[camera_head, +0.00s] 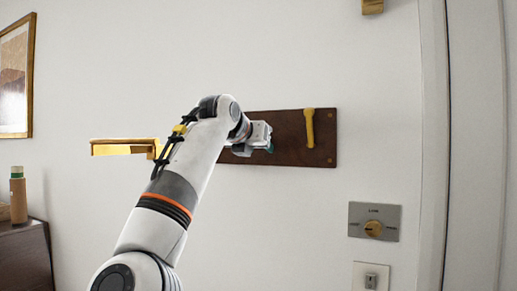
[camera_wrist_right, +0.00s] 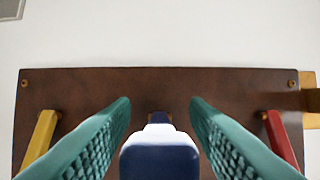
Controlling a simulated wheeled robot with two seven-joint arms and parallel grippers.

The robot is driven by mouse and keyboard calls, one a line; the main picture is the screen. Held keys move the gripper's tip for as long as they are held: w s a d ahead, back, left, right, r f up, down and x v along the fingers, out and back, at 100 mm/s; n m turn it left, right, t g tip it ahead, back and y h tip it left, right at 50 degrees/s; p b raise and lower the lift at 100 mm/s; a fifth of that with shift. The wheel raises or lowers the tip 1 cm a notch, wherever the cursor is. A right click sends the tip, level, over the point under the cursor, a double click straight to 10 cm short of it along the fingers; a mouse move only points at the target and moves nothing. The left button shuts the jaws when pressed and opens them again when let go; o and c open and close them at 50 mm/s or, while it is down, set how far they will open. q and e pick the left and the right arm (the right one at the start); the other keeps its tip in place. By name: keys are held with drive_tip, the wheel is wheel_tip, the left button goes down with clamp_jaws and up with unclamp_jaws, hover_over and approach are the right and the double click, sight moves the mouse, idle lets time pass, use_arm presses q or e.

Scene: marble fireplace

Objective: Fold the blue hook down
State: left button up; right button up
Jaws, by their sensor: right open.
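The blue hook (camera_wrist_right: 160,160) shows in the right wrist view at the bottom centre, between the two teal fingers of my right gripper (camera_wrist_right: 160,108). The fingers are apart, one on each side of the hook, with brown board visible between their tips. I cannot tell whether either finger touches the hook. The hook is mounted on a dark wooden board (camera_head: 285,153) on the wall. In the head view my right gripper (camera_head: 262,140) is at the board's middle, and the arm hides the board's left part. The blue hook cannot be made out there. My left gripper is out of view.
A yellow hook (camera_head: 309,127) stands on the board, right of my gripper in the head view. A red hook (camera_wrist_right: 280,135) shows in the wrist view. A brass bar (camera_head: 120,147) juts out left of the board. A dial plate (camera_head: 374,222) is lower right.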

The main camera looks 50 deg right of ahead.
drive_tip(key=b+v, duration=0.2)
drive_tip(key=v, duration=0.9)
drive_tip(key=shift+a, duration=0.25)
